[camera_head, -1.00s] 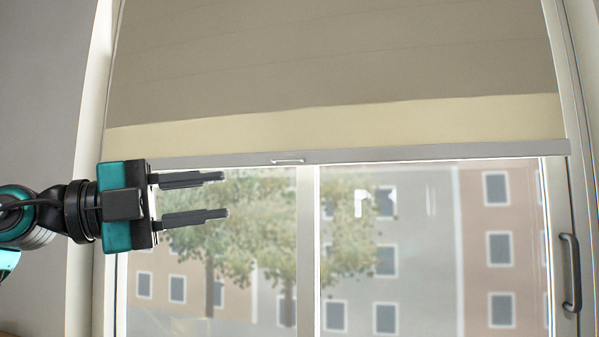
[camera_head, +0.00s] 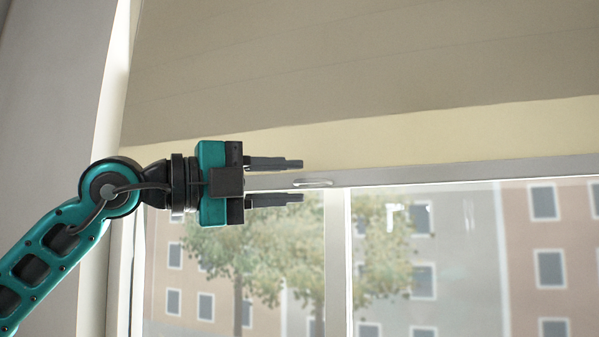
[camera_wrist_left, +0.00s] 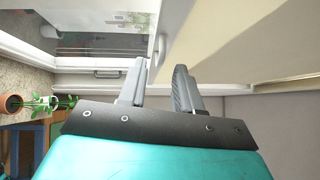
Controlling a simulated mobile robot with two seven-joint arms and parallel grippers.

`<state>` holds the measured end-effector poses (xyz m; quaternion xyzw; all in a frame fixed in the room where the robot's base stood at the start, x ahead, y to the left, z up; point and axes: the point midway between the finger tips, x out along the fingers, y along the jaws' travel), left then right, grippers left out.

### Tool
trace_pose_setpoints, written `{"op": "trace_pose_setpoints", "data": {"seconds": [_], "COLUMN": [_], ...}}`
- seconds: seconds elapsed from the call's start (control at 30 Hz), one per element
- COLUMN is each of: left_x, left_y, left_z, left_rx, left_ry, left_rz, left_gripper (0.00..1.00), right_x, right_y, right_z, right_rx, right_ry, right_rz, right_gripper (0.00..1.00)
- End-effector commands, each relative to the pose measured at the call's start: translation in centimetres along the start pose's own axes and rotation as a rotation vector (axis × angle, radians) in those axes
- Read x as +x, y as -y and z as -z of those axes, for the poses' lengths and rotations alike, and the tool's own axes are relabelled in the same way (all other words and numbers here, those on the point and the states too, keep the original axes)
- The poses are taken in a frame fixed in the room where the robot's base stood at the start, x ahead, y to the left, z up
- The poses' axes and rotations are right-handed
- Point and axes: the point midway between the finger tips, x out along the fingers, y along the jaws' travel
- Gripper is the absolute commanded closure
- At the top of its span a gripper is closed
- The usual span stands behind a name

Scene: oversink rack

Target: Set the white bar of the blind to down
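The white bar (camera_head: 450,174) runs along the bottom edge of the lowered part of the blind (camera_head: 380,60), across the upper part of the window. A small handle (camera_head: 313,183) sits on the bar. My left gripper (camera_head: 302,180) is open and points right, its fingers level with the handle, one above and one below it in the picture. In the left wrist view the fingers (camera_wrist_left: 160,68) are apart, and the handle (camera_wrist_left: 159,49) shows just ahead between them. Nothing appears gripped. Contact cannot be told. My right gripper is not in view.
The window glass (camera_head: 450,270) below the bar is clear of objects. The window frame (camera_head: 118,230) stands behind my left arm.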

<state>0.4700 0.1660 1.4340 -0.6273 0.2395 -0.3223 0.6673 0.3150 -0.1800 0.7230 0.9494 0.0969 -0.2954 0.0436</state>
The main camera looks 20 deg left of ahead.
Motion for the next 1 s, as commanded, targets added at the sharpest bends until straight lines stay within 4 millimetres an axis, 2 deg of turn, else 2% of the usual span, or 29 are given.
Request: {"op": "trace_pose_setpoints", "data": {"seconds": [0.1, 0.2, 0.53, 0.9, 1.0], "left_x": [1.6, 2.2, 2.6, 2.5, 2.5], "left_y": [0.2, 0.1, 0.0, 0.0, 0.0], "left_z": [0.0, 0.0, 0.0, 0.0, 0.0], "left_rx": [-0.001, -0.001, -0.001, -0.001, -0.001], "left_ry": [-0.002, 0.0, 0.0, 0.0, 0.0], "left_rz": [0.001, 0.001, 0.001, 0.001, 0.001], "left_gripper": [0.66, 0.66, 0.66, 1.0, 1.0], "right_x": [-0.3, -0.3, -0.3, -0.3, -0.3], "right_y": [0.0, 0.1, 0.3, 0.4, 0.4], "right_z": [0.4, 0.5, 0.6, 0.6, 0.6], "right_rx": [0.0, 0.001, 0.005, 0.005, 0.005], "right_ry": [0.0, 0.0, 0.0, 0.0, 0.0], "right_rz": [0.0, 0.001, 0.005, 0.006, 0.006], "right_gripper": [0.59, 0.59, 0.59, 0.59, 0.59]}}
